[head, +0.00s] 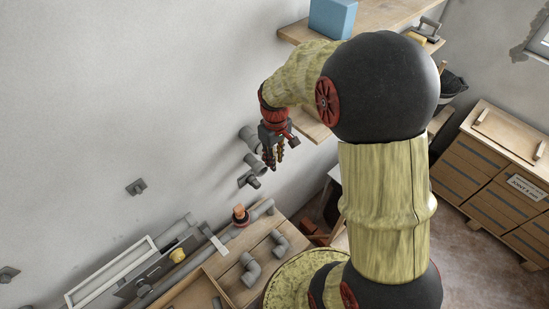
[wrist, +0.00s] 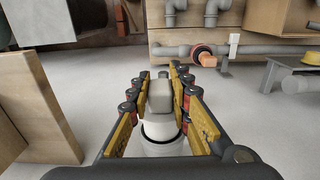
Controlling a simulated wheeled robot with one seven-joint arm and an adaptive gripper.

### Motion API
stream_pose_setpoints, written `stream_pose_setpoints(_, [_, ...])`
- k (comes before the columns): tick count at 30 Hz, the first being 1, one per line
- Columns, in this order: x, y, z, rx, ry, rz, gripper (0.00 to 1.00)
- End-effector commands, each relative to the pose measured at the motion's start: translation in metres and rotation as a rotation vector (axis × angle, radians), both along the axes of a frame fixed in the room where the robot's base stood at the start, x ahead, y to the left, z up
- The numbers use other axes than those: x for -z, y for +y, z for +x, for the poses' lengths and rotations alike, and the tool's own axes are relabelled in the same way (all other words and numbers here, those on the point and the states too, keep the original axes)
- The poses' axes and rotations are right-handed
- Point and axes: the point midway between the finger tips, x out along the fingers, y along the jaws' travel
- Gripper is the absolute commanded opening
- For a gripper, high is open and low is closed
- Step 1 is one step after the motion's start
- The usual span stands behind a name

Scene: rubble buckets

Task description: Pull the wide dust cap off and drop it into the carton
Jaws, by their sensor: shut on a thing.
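My gripper (wrist: 161,78) is shut on a pale grey block-shaped piece, which I take to be the dust cap (wrist: 160,97), between its yellow-padded fingers. A white round body with a dark ring (wrist: 160,133) shows just below the piece; whether the two are joined I cannot tell. In the head view my gripper (head: 275,160) is in front of the wall, beside several grey pipe stubs (head: 249,138). The held piece cannot be made out there. I cannot pick out the carton for sure; my arm hides part of the area behind the bench.
A wooden bench (head: 262,250) with grey pipe elbows stands below, with an orange-capped pipe (head: 240,213) on it. Shelves hang at the top, one carrying a blue box (head: 332,18). A wooden drawer cabinet (head: 500,165) is at right. The left wall is mostly clear.

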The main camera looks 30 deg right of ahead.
Motion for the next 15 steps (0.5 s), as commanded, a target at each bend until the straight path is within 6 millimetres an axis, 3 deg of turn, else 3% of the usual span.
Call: stream_pose_setpoints(15, [0.0,-0.005,-0.025,0.001,-0.001,0.0,0.0])
